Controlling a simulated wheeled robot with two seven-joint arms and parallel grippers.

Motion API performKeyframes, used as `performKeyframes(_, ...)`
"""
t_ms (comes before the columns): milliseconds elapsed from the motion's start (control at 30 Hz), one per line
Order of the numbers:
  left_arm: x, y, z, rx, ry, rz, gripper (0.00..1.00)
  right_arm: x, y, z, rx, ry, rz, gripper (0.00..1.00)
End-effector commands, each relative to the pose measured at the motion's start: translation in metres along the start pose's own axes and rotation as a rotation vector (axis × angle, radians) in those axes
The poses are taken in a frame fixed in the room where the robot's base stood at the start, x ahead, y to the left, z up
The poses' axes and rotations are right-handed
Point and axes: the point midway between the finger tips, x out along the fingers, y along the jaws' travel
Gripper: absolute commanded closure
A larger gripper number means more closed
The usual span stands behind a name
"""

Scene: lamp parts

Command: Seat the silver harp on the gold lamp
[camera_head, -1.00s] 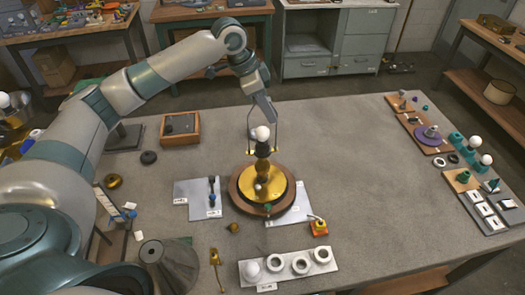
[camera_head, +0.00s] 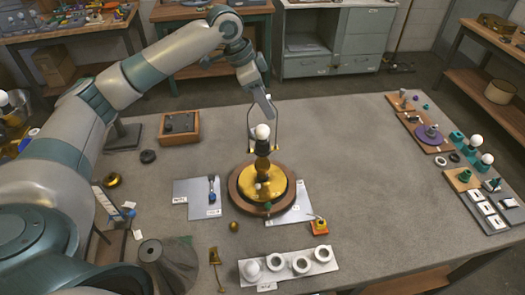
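The gold lamp (camera_head: 262,172) stands upright on a round wooden base (camera_head: 238,199) near the table's middle. It has a black socket and a white bulb (camera_head: 262,131) at its top. The silver harp is a thin wire loop (camera_head: 277,128) around the bulb, its two legs pointing down on either side of the socket. My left gripper (camera_head: 266,108) is above the bulb, at the harp's top, and appears shut on it. The fingers hide the top of the loop. Whether the leg ends touch the lamp is too small to tell. My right gripper is not in view.
A white tray with rings (camera_head: 290,266) lies in front of the lamp. A grey cone shade (camera_head: 168,264) stands front left. A wooden box (camera_head: 180,128) is at the back left. Boards with bulbs and parts line the right edge. The table right of the lamp is clear.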

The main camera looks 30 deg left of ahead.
Motion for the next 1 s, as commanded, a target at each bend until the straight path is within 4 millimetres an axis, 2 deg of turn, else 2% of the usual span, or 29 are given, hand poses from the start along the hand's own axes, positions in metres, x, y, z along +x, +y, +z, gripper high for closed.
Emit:
performKeyframes(300,-0.056,-0.001,0.001,0.001,0.004,-0.005,0.62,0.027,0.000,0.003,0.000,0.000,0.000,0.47)
performKeyframes(700,-0.132,-0.001,0.000,0.000,0.003,-0.003,0.62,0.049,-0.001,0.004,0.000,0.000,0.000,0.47)
performKeyframes(833,-0.145,-0.001,0.000,-0.001,0.002,-0.001,0.62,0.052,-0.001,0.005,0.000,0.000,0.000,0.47)
performKeyframes(1000,-0.152,0.000,0.001,0.000,0.000,0.000,0.62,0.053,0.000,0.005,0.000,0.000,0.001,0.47)
